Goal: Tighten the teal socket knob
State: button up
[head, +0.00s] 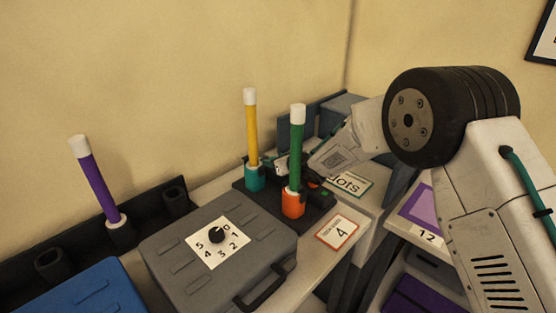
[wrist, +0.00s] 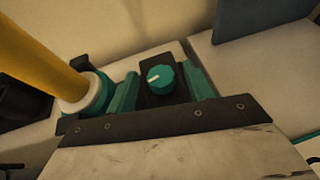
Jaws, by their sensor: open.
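The teal socket knob (wrist: 160,79) shows in the wrist view as a round teal knob with a white mark pointing left, on a dark base. My gripper (wrist: 160,71) is open, with one teal finger on each side of the knob and gaps visible between. Whether the fingers are down at its full depth is unclear. The teal socket (head: 255,180) holds a yellow stick (head: 251,125) with a white top; the socket (wrist: 103,84) is left of my gripper in the wrist view. In the head view my gripper is partly behind the green stick (head: 297,150), and the knob is hidden.
The green stick stands in an orange socket (head: 293,203) close to my gripper. A grey case (head: 165,245) with a numbered dial (head: 216,235) lies to the left. A purple stick (head: 95,180) stands in a dark rack farther left. A card marked 4 (head: 338,232) lies in front.

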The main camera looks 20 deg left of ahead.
jog(key=shift+w+d+n+g+y, duration=0.1)
jog(key=shift+n+g+y, duration=0.15)
jog(key=shift+n+g, duration=0.35)
jog(key=shift+w+d+n+g+y, duration=0.1)
jog(key=shift+n+g+y, duration=0.15)
jog(key=shift+n+g, duration=0.3)
jog(key=n+g, duration=0.1)
jog(key=g, duration=0.1)
jog(key=n+g, duration=0.2)
jog(key=shift+w+f+y, duration=0.1)
jog(key=shift+w+y, duration=0.1)
jog(key=shift+y, duration=0.2)
jog(key=shift+d+n+g, duration=0.15)
jog(key=shift+n+g, duration=0.1)
jog(key=shift+n, duration=0.1)
jog(key=v, duration=0.8)
jog(key=w+d+m+t+h, duration=0.3)
jog(key=w+m+t, duration=0.2)
jog(key=m, duration=0.6)
jog(key=w+d+m+t+h, duration=0.3)
jog(key=w+m, duration=0.5)
jog(key=m, duration=0.4)
jog(key=shift+d+m+t+h, duration=0.35)
jog(key=shift+d+t, duration=0.25)
jog(key=shift+t, duration=0.4)
